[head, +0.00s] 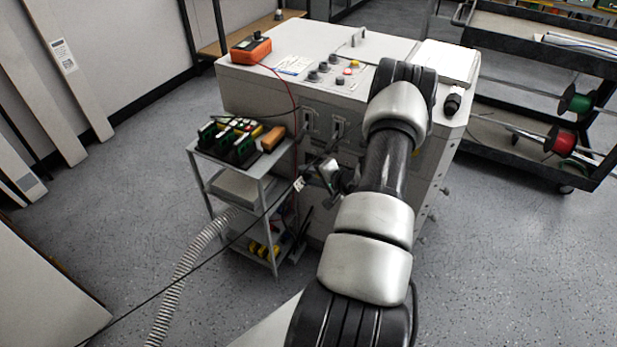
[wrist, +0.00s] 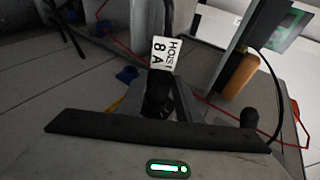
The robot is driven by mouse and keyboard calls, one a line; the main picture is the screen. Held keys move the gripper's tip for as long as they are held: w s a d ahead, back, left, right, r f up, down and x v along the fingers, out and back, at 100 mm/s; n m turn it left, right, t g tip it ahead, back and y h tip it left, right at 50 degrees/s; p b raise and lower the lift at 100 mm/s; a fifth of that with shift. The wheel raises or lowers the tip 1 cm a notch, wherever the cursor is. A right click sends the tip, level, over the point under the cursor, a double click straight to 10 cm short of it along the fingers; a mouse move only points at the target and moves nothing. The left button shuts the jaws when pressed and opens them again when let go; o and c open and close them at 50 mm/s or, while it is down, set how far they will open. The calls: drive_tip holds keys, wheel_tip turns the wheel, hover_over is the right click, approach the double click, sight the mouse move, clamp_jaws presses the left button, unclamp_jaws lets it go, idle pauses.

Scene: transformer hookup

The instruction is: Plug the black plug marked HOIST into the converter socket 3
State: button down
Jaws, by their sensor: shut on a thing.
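The black plug (wrist: 157,88) sits between the fingers of my gripper (wrist: 160,104), which is shut on it. A white tag (wrist: 164,53) reading HOIST and 8 A hangs by the plug in the wrist view. In the head view my gripper (head: 328,176) is in front of the grey converter cabinet (head: 262,90), beside the small cart, and the tag (head: 299,184) shows just left of it. The plug itself is too small to make out there. Dark socket fittings (head: 338,128) show on the cabinet's front, above my gripper. Their numbers are unreadable, and my arm hides part of that face.
A small grey cart (head: 193,158) with green-black blocks and an orange block (head: 272,138) stands left of my gripper. A black cable (head: 195,274) runs down left across the floor. An orange meter (head: 251,49) with a red lead sits on the cabinet.

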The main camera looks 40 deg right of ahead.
drive_tip(key=shift+w+d, duration=0.1)
drive_tip(key=shift+d, duration=0.05)
drive_tip(key=c, duration=1.2)
unclamp_jaws()
drive_tip(key=p+v, duration=0.3)
drive_tip(key=v, duration=1.4)
drive_tip(key=shift+r, duration=0.15)
